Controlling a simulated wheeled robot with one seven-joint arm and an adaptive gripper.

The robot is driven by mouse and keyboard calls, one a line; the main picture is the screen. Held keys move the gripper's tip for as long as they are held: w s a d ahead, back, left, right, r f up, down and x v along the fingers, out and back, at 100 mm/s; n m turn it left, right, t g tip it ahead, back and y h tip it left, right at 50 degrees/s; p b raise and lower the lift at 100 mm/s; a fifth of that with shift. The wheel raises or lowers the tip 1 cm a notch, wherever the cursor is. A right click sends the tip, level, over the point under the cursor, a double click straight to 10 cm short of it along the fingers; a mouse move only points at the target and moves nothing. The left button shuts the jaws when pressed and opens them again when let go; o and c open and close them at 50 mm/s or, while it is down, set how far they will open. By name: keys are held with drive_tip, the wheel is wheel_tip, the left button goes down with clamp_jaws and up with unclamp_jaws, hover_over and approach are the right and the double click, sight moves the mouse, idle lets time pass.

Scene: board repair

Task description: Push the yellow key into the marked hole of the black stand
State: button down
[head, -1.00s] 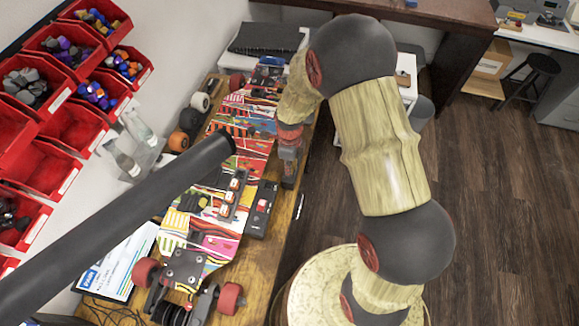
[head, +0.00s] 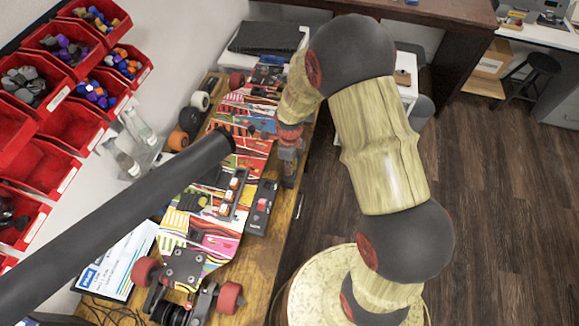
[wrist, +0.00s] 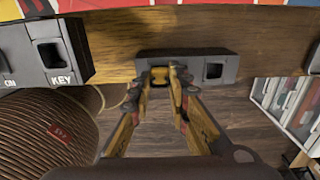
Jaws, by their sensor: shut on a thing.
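My gripper (wrist: 160,88) points at a dark block (wrist: 200,66) at the edge of the wooden table. Its fingers close around a small yellow piece, which I take to be the yellow key (wrist: 160,74); most of it is hidden between the fingertips. This block has a square dark opening to the right of the fingers. A black stand (wrist: 66,72) with the white word KEY and a square hole above the word is at the left of the wrist view. It also shows in the head view (head: 262,208), nearer than my gripper (head: 290,168).
A colourful skateboard deck (head: 245,150) with wheels lies along the wooden table. A black switch panel (head: 234,192) lies beside the stand. Glass bottles (head: 138,125) and red bins (head: 70,125) are at the left. Open floor (head: 480,200) is at the right.

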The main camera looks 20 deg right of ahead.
drive_tip(key=shift+f, duration=0.1)
drive_tip(key=c, duration=1.6)
unclamp_jaws()
drive_tip(key=shift+o, duration=1.4)
drive_tip(key=shift+r, duration=0.2)
drive_tip(key=shift+r+p, duration=0.35)
drive_tip(key=shift+p, duration=0.05)
drive_tip(key=shift+r+p, duration=0.7)
drive_tip(key=shift+r, duration=0.3)
drive_tip(key=shift+r+p, duration=2)
drive_tip(key=shift+r, duration=1)
drive_tip(key=shift+f, duration=0.1)
